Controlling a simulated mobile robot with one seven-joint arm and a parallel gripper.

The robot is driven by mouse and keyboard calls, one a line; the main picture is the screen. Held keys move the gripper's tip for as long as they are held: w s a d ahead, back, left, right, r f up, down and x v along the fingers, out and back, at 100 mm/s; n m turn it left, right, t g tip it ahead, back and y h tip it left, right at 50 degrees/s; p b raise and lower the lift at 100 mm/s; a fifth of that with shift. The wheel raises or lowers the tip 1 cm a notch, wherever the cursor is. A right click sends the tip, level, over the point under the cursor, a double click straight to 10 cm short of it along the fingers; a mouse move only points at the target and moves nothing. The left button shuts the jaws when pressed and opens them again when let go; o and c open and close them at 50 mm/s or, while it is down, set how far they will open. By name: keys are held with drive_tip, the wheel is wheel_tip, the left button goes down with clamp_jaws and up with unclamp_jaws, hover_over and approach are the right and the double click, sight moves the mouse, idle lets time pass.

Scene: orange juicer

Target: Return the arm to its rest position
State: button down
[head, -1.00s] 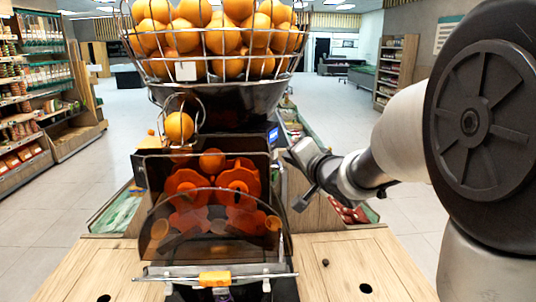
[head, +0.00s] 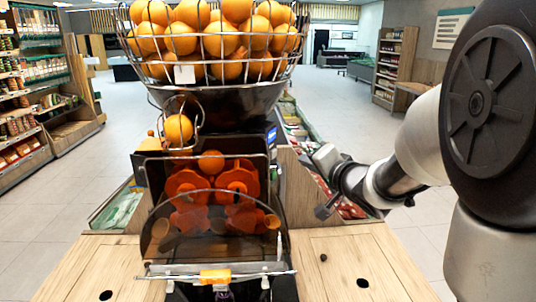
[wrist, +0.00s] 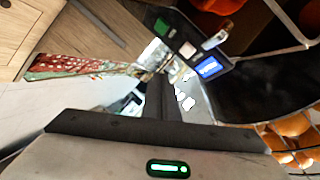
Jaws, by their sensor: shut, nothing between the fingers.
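My gripper (head: 322,208) is at the right of the orange juicer (head: 208,262) in the head view, beside its dark housing and apart from it. Its fingers are shut with nothing between them. My arm comes in from the right side of the head view.
The juicer carries a wire basket heaped with oranges (head: 215,40). It stands on a wooden counter (head: 365,262). Produce bins (head: 300,140) lie behind it.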

drive_tip(key=s+d+r+n+g+h, duration=0.1)
drive_tip(key=s+d+g+h, duration=0.15)
drive_tip(key=s, duration=0.35)
drive_tip(key=s+d+n+g+h, duration=0.1)
drive_tip(key=s+d+h, duration=0.2)
drive_tip(key=s, duration=0.2)
drive_tip(key=s+a+f+n+g, duration=0.2)
drive_tip(key=s+a+n, duration=0.1)
drive_tip(key=s, duration=0.7)
drive_tip(key=s+a+f+n+g+y, duration=0.1)
drive_tip(key=s+a+f+n+g, duration=0.2)
drive_tip(key=s, duration=0.8)
drive_tip(key=shift+a+f+g, duration=0.15)
drive_tip(key=shift+a+g, duration=0.15)
drive_tip(key=shift+g, duration=0.05)
